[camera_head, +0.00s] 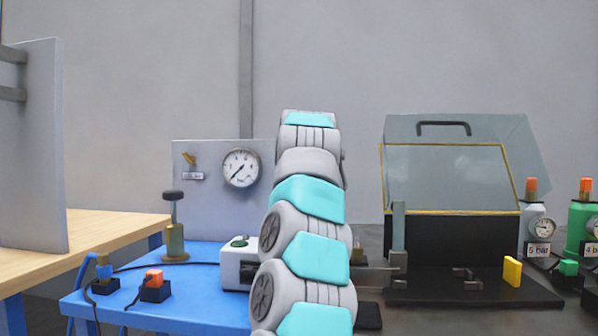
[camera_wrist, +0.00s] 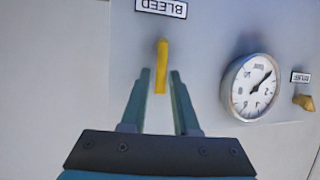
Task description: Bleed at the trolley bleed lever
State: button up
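The yellow bleed lever (camera_wrist: 161,65) stands out from a grey panel in the wrist view, close to an upside-down BLEED label (camera_wrist: 161,8). My gripper (camera_wrist: 161,78) is open, with one finger on each side of the lever's lower part. Gaps show between the fingers and the lever; I cannot tell how deep the lever sits between them. In the head view the trolley panel (camera_head: 215,205) is partly covered by my arm, which hides the bleed lever and my gripper.
A pressure gauge (camera_wrist: 252,87) and a second yellow lever (camera_wrist: 303,102) are beside the bleed lever. The blue trolley top (camera_head: 210,310) carries a brass fitting (camera_head: 175,243) and small orange and blue connectors. A clear-fronted box (camera_head: 450,180) and gas bottles stand right.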

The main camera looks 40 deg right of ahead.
jog(key=b+v, duration=0.2)
jog(key=v, duration=0.5)
jog(key=shift+s+a+r, duration=0.2)
jog(key=shift+s, duration=0.05)
dwell(0.4)
